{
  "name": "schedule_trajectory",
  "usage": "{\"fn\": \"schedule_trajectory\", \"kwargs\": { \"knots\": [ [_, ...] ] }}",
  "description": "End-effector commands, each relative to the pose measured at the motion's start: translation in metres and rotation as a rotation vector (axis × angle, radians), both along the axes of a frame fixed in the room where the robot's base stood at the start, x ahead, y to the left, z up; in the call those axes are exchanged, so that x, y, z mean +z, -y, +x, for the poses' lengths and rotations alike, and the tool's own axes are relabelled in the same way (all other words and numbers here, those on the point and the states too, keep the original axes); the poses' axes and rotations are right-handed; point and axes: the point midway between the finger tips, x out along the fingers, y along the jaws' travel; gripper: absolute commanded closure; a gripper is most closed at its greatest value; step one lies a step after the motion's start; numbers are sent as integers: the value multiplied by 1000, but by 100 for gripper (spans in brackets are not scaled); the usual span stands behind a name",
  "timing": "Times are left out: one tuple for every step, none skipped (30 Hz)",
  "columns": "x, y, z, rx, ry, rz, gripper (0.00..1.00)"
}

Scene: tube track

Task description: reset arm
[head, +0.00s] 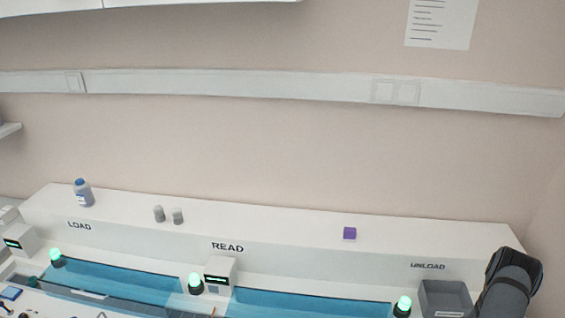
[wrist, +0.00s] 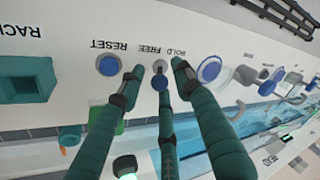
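A round blue button (wrist: 108,65) under the word RESET is left of the fingers. In the head view, part of my dark arm shows at the lower right; my gripper is out of that view.
The wrist view also shows a green square socket (wrist: 25,80) by RACK, a blue ring (wrist: 209,69) and a blue track. The head view shows a blue bottle (head: 83,193), two grey caps (head: 168,215), a purple cube (head: 349,233) on the ledge, and a grey bin (head: 430,300) near UNLOAD.

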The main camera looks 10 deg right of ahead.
Motion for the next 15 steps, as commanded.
{"fn": "schedule_trajectory", "kwargs": {
  "knots": [
    [0, 0, 0, 0, 0, 0, 66],
    [0, 0, 0, 0, 0, 1, 66],
    [0, 0, 0, 0, 0, 3, 66],
    [0, 1, -1, -1, 0, 6, 66],
    [-1, 1, -1, -1, 0, 10, 66],
    [-1, 1, -2, 1, 1, 16, 66],
    [-1, 2, -3, 0, 0, 21, 66],
    [0, 3, -4, 1, -1, 26, 66],
    [6, 7, -4, 2, 0, 30, 66],
    [12, 9, -4, 3, 0, 30, 66],
    [18, 11, -4, 2, 0, 29, 66],
    [26, 14, -5, 3, 0, 28, 66],
    [32, 17, -5, 2, 0, 29, 66],
    [38, 20, -6, 3, 1, 28, 66],
    [46, 23, -6, 3, 1, 28, 66]
  ]
}}
